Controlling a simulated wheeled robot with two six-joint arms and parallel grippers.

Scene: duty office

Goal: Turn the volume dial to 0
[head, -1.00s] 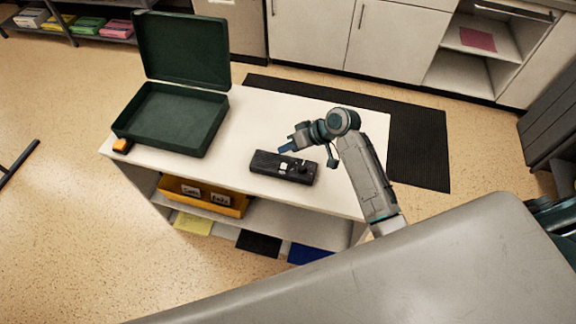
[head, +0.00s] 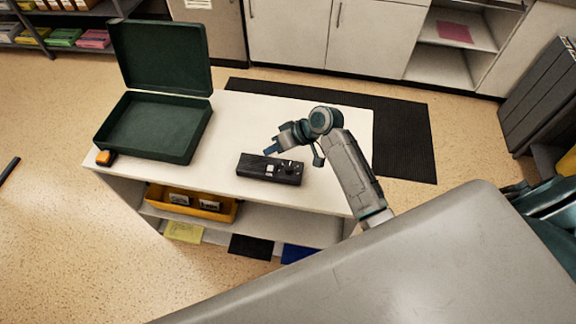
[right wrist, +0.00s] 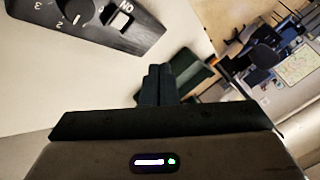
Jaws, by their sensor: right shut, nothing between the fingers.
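A black control box (head: 256,168) lies flat on the white top of a low unit. In the right wrist view, its corner (right wrist: 135,38) shows at the upper left, with a round dark dial (right wrist: 76,10) cut off by the frame edge. Printed numbers beside the dial and a light switch (right wrist: 122,19) marked ON show there. The dial's setting cannot be told. My right gripper (head: 270,151) is shut and empty, just above the box's far edge in the head view. Its closed fingers (right wrist: 157,84) show apart from the dial. My left gripper is not in view.
An open green case (head: 150,128) stands on the left of the white top (head: 225,185), with a small orange object (head: 105,158) beside it. A yellow bin (head: 215,210) sits on the shelf below. A large grey surface (head: 380,265) fills the foreground.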

